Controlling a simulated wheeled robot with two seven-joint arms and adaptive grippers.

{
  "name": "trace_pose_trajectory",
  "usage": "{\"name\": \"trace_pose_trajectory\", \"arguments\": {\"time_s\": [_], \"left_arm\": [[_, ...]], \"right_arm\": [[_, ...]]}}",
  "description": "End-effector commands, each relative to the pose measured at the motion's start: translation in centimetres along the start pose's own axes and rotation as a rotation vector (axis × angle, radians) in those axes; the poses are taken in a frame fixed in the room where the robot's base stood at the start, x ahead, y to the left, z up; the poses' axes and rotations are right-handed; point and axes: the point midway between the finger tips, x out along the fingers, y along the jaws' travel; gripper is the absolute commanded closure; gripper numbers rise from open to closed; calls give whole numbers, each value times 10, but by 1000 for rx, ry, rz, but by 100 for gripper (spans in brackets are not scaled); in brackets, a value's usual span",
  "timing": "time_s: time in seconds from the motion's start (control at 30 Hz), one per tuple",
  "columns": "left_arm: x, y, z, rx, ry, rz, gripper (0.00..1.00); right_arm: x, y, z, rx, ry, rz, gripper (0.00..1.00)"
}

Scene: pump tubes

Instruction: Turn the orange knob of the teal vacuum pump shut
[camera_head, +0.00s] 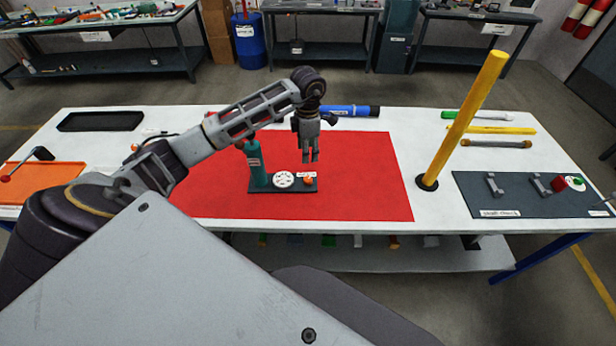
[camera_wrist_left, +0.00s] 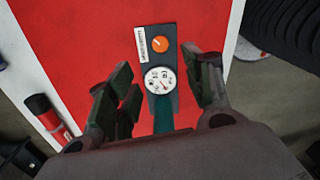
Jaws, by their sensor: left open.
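The teal vacuum pump (camera_head: 254,164) stands upright on a dark base plate (camera_head: 268,187) on the red mat (camera_head: 360,185). A white round gauge (camera_head: 284,180) and the orange knob (camera_head: 308,181) are on the plate, right of the pump. My left gripper (camera_head: 310,157) points down above the knob, apart from it, open and empty. In the left wrist view the knob (camera_wrist_left: 160,44) lies beyond the open fingers (camera_wrist_left: 165,88), with a white label beside it, and the gauge (camera_wrist_left: 160,80) shows between them. Part of the pump is hidden behind my wrist there. My right gripper is not in view.
A blue cylinder (camera_head: 347,111) lies at the mat's back edge. A yellow post (camera_head: 462,120) stands to the right, near a dark panel (camera_head: 515,199) with clamps. A black tray (camera_head: 101,121) and an orange tray (camera_head: 50,181) are at left. The mat's right part is clear.

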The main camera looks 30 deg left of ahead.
Motion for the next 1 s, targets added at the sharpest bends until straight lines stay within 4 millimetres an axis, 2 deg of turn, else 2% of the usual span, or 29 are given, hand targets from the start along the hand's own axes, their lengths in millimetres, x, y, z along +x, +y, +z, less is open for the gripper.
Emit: {"name": "trace_pose_trajectory", "arguments": {"time_s": [0.47,0.67,1.0], "left_arm": [[8,0,1,0,-2,-2,49],[26,-1,0,1,-1,-4,49],[69,-1,1,0,-2,-4,49]], "right_arm": [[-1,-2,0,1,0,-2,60],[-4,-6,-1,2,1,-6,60],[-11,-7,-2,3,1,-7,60]]}}
